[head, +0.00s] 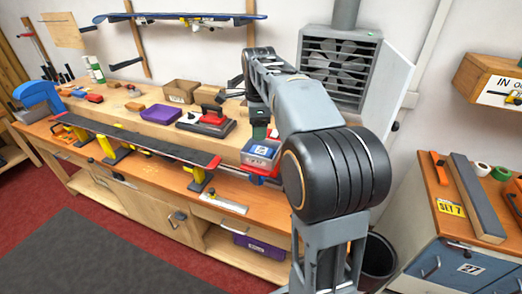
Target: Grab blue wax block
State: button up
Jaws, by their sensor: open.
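A small blue block (79,93), which looks like the blue wax block, lies on the pale raised beam on the bench at the left, between an orange block (66,91) and a red block (95,98). My gripper (261,131) is at the end of my arm, low over the right end of the bench and far to the right of the blue block. It is small and partly hidden by my arm. It is open, and I see nothing held in it.
A ski (135,138) lies along the bench front on yellow-and-black supports. A blue clamp (38,95) stands at the far left. A blue-and-red box (262,152) sits near my gripper.

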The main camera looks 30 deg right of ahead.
jog(key=w+d+r+m, duration=0.1)
jog(key=w+d+m, duration=0.2)
jog(key=m, duration=0.2)
send_over(262, 150)
jog(key=shift+m+g, duration=0.3)
jog(key=shift+g, duration=0.1)
notch_tip(262, 150, down, 8)
jog(key=shift+s+r, duration=0.1)
jog(key=shift+r, duration=0.1)
jog(key=shift+f+p, duration=0.55)
jog(key=shift+f, duration=2.35)
jog(key=shift+c, duration=0.3)
jog(key=c, duration=0.6)
jog(key=shift+r, duration=0.1)
jog(key=shift+c, duration=0.2)
